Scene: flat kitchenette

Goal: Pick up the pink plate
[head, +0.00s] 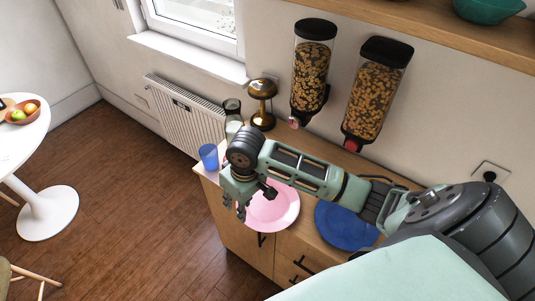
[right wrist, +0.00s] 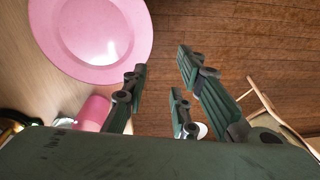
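The pink plate (head: 278,210) lies flat on the wooden counter near its front edge, partly hidden by my right arm in the head view. In the right wrist view it shows at the upper left (right wrist: 92,30). My right gripper (head: 252,201) is above the plate's left side in the head view. In the right wrist view its fingers (right wrist: 162,72) are spread with nothing between them. They are beside the plate's rim, with floor beyond them. My left gripper is in neither view.
A blue plate (head: 345,228) lies right of the pink one. A blue cup (head: 208,157) stands at the counter's left end. A pink cup-like object (right wrist: 92,113) shows in the wrist view. A brass lamp (head: 262,100) and two cereal dispensers (head: 312,72) are behind.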

